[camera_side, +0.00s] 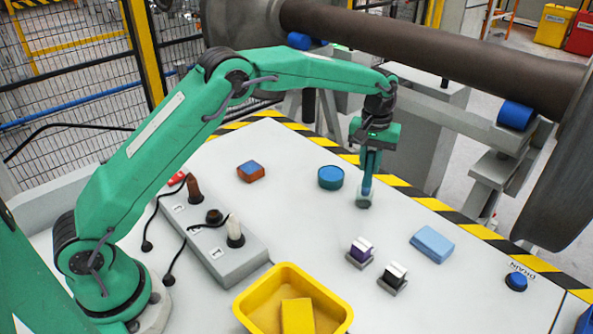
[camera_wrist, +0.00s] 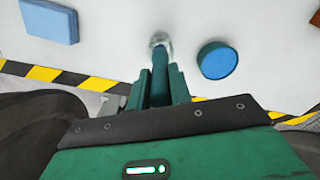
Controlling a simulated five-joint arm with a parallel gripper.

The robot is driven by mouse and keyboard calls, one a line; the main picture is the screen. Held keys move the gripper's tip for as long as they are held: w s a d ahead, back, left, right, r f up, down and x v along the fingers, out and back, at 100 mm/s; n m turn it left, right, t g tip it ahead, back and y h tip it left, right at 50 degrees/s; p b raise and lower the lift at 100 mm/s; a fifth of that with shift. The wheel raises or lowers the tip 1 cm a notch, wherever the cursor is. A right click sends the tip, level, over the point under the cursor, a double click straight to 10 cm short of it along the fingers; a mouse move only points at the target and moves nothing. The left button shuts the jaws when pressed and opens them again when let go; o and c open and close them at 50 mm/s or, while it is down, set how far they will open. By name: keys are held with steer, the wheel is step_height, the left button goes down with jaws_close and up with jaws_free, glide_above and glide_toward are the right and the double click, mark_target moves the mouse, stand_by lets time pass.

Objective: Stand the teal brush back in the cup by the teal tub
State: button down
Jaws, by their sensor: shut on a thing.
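My gripper (camera_side: 370,160) points down near the hazard-striped edge at the right of the arm. In the wrist view my gripper (camera_wrist: 160,85) is shut on the teal brush (camera_wrist: 160,62), which is upright between the fingers. The brush's lower part (camera_side: 366,186) shows below the fingers in the side view. A small grey cup (camera_side: 363,202) stands at the brush's lower end, and shows in the wrist view (camera_wrist: 158,38). I cannot tell how far the brush tip is inside it. The teal tub (camera_side: 330,179) stands close by, to the right in the wrist view (camera_wrist: 217,61).
A light-blue block (camera_side: 432,244), two small blocks on grey bases (camera_side: 360,252) (camera_side: 394,277), a yellow bin (camera_side: 245,304), a grey socket box (camera_side: 215,244) and an orange-blue block (camera_side: 251,171) stand on the white table. A large wheelset axle (camera_side: 440,55) lies behind.

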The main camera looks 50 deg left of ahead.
steer(key=shift+f, duration=0.6)
steer(key=c, duration=1.2)
jaws_free()
steer(key=shift+r, duration=3.8)
steer(key=shift+s, duration=0.1)
